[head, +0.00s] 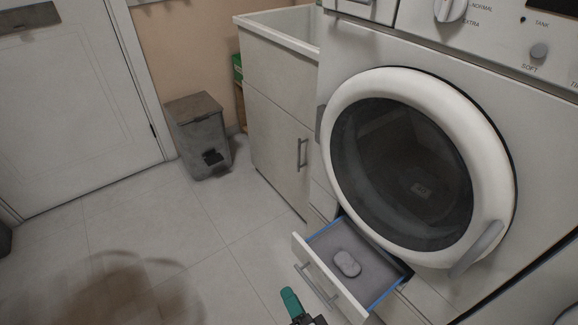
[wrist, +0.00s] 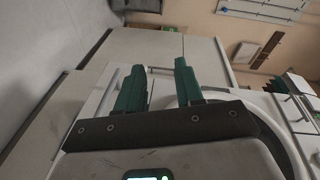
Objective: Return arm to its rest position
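My gripper shows at the bottom of the head view, where one green fingertip (head: 290,300) and a dark part of the hand are visible in front of the open drawer. The rest of it is cut off by the frame edge. In the wrist view both green fingers of my gripper (wrist: 159,82) stand apart with nothing held between them. Beyond the fingers are pale cabinet panels (wrist: 185,47).
An open drawer (head: 328,287) under the washing machine (head: 498,190) holds a pale oval item (head: 347,263). The machine's round door is shut. A sink cabinet (head: 275,130) and grey bin (head: 199,135) stand behind. Tiled floor (head: 150,215) at left is clear.

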